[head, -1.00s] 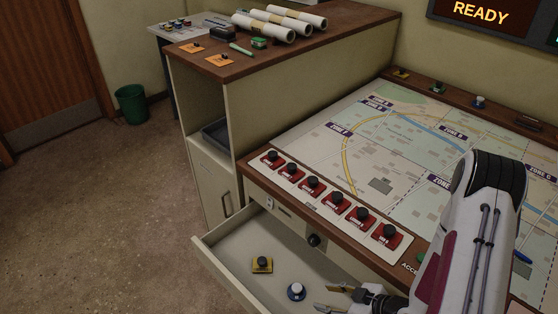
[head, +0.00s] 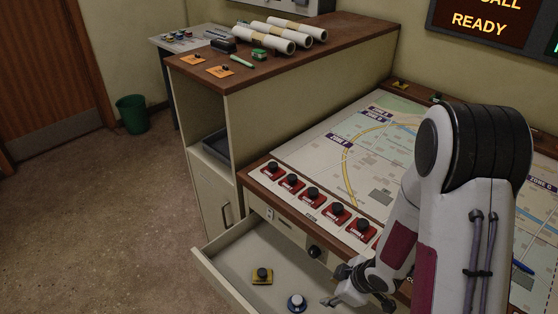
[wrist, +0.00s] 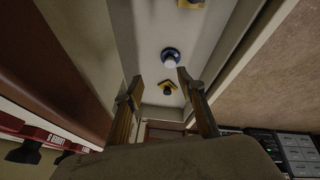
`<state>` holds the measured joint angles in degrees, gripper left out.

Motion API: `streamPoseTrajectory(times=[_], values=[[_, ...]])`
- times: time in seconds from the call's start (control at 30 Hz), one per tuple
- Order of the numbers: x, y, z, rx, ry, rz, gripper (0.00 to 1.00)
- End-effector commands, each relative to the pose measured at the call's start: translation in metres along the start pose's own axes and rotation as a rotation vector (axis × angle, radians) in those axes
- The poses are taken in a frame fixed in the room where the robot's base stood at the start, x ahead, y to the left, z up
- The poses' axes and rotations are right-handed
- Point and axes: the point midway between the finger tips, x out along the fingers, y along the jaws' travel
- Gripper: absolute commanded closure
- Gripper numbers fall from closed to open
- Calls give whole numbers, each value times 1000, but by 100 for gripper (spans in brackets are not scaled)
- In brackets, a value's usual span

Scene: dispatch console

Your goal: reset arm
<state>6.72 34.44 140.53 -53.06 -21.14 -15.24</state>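My gripper (wrist: 159,82) is open and empty, its two fingers apart over the open drawer (head: 222,272). In the head view my gripper (head: 335,298) is at the drawer's right part, beside the console edge. A blue round piece with a white knob (head: 296,302) lies in the drawer just left of it. A yellow piece with a black knob (head: 262,275) lies further left. The wrist view shows the blue piece (wrist: 170,57) beyond the fingertips, a yellow diamond-shaped piece (wrist: 167,90) between the fingers, and part of another yellow piece (wrist: 190,3) at the top edge.
Red blocks with black knobs (head: 312,194) line the console's front edge beside the map (head: 330,165). My arm hides much of the map's right side. Paper rolls (head: 275,35) lie on the cabinet top. A wall display (head: 480,24) reads READY. A green bin (head: 132,113) stands on the floor.

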Motion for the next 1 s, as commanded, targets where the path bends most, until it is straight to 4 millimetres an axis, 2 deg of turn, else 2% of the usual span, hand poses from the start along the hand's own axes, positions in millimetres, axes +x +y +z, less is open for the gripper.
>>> streamPoseTrajectory(times=[0.5, 1.0], values=[[-79, 17, -24, 55, -175, 137, 61], [-171, 32, -25, 280, -229, 287, 61]])
